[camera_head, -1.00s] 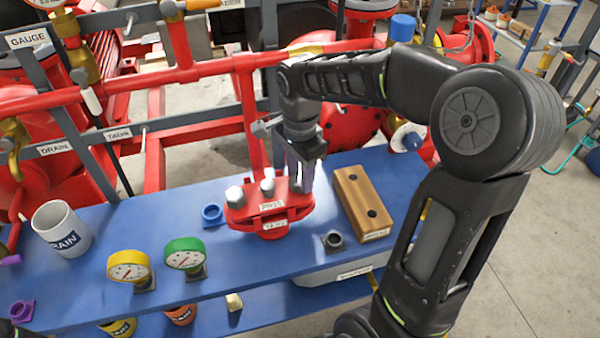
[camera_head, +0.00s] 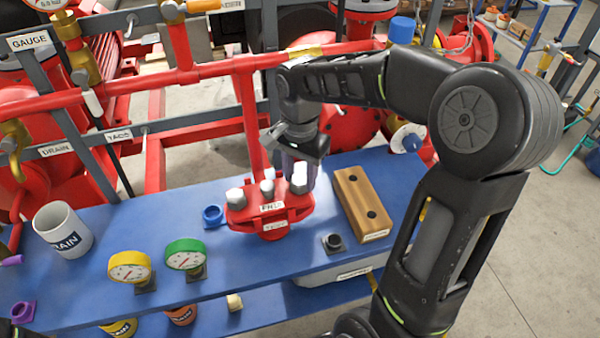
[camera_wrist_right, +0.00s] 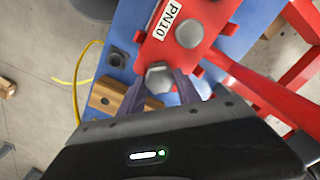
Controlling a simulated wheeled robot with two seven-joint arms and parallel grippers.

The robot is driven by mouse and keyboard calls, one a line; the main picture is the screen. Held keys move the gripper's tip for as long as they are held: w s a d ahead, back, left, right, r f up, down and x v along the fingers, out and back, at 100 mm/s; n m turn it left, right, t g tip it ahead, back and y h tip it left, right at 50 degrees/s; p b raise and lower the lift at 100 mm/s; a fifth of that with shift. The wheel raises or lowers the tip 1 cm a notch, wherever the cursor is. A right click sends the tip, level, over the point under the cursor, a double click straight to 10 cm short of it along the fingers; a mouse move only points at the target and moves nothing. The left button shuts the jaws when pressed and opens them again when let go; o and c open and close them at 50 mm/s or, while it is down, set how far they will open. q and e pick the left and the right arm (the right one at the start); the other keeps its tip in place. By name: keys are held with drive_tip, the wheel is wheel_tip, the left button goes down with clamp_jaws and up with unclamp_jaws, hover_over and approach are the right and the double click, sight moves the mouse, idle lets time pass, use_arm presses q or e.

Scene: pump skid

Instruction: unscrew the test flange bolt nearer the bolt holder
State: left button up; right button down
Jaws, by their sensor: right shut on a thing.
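The red test flange (camera_head: 268,212) stands on the blue bench with several grey bolts in its top. The bolt nearer the wooden bolt holder (camera_head: 362,203) is a grey hex-headed bolt (camera_head: 299,184) at the flange's right end. My right gripper (camera_head: 302,178) points down over this bolt and is shut on its head. In the right wrist view the bolt head (camera_wrist_right: 159,77) sits between the two fingers, at the flange's near end. The bolt holder (camera_wrist_right: 125,95) has two dark holes on top and lies beside the gripper. My left gripper does not show.
A green gauge (camera_head: 185,254), a yellow gauge (camera_head: 129,266) and a white drain mug (camera_head: 62,229) stand on the left of the blue bench (camera_head: 120,215). Red pipes (camera_head: 200,75) run behind.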

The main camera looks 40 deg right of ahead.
drive_tip(key=n, duration=0.5)
drive_tip(key=shift+n+p, duration=0.3)
drive_tip(key=n, duration=0.4)
drive_tip(key=shift+n, duration=0.3)
drive_tip(key=c, duration=0.8)
unclamp_jaws()
drive_tip(key=shift+o, duration=0.2)
drive_tip(key=shift+r+b, duration=0.3)
drive_tip(key=shift+r, duration=3.6)
